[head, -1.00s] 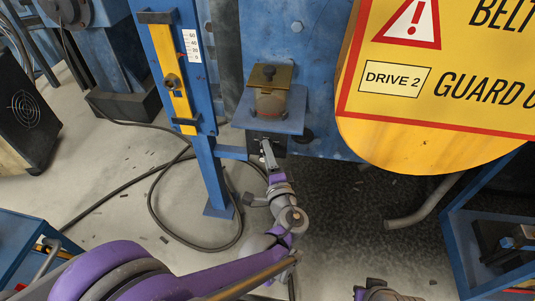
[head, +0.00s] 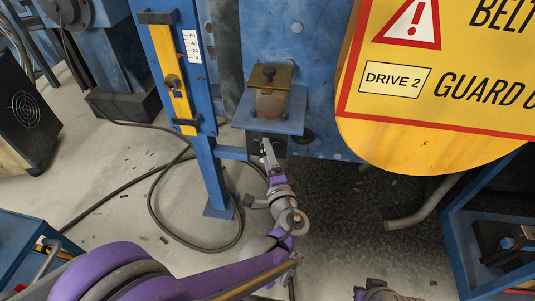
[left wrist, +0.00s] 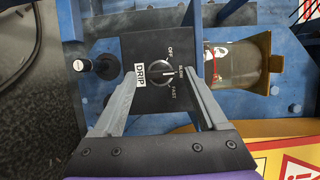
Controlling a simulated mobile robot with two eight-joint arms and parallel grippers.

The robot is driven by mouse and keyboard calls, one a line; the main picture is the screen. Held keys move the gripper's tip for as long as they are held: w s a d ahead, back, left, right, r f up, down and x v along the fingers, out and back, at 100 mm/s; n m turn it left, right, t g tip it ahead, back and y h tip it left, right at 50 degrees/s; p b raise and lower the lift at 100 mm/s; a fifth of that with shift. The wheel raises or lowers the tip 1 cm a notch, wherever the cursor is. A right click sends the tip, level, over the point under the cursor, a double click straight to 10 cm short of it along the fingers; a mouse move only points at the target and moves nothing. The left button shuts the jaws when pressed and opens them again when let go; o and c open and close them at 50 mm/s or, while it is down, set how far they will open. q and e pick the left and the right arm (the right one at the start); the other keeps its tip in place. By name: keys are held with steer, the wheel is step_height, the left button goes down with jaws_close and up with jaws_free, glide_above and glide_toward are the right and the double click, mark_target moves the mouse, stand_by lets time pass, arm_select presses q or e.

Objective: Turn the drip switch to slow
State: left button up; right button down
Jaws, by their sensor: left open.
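The drip switch is a round black knob (left wrist: 162,71) on a dark panel (left wrist: 148,42) with a white DRIP label (left wrist: 140,75). OFF is printed above the knob and FAST below it; small lettering between them is hard to read. A white mark shows on the knob's right side. My left gripper (left wrist: 160,80) is open, with one finger on each side of the knob; I cannot tell whether either touches it. In the head view my left gripper (head: 268,155) reaches the dark panel under the blue shelf and hides most of it.
A brass-topped oiler cup (head: 270,100) stands on the blue shelf (head: 285,122) above the panel. A black round knob (left wrist: 107,66) sits left of the panel. The yellow guard (head: 430,150) is close on the right. A blue post (head: 212,180) and a loose cable (head: 160,200) are at left.

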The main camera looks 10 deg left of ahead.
arm_select(q)
steer(key=v, duration=1)
steer(key=shift+s, duration=0.2)
